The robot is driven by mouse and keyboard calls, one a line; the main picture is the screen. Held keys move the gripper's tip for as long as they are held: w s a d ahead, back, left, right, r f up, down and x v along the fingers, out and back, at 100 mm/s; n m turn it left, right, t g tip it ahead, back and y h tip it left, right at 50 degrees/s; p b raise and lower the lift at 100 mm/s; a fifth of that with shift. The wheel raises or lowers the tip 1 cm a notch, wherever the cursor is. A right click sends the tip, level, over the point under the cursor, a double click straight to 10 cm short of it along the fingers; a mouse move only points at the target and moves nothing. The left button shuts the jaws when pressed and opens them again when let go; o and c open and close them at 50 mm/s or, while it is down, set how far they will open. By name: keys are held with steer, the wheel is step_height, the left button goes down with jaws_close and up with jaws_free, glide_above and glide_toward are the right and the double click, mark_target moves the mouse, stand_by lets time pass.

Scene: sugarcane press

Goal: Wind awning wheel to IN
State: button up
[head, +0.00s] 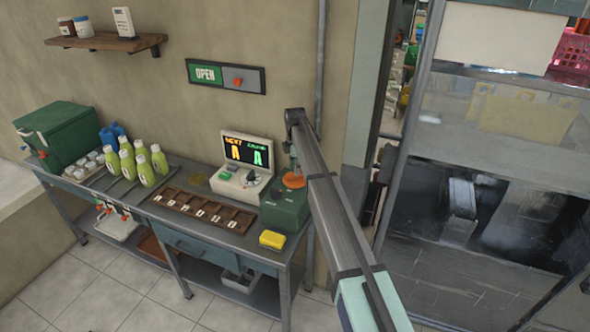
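An orange round piece (293,181), which looks like a small wheel, sits on top of a dark green box (284,210) at the right end of the counter. No IN marking can be read on it, and I cannot tell for sure that it is the awning wheel. My long grey arm link rises from the bottom of the head view and ends in a dark joint above and beside the box. Part of the arm seems to hang down towards the orange piece. My gripper's fingers cannot be made out, so contact and opening are unclear.
The counter (205,226) also holds a screen unit (243,166), a compartment tray (205,210), a yellow block (272,240), green bottles (146,172) and a green cooler (58,134). An OPEN sign (206,74) hangs above. A glass-fronted panel (480,190) stands at right.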

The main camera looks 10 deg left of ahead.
steer(key=shift+f+p, duration=0.3)
steer(key=shift+f, duration=1.05)
jaws_close()
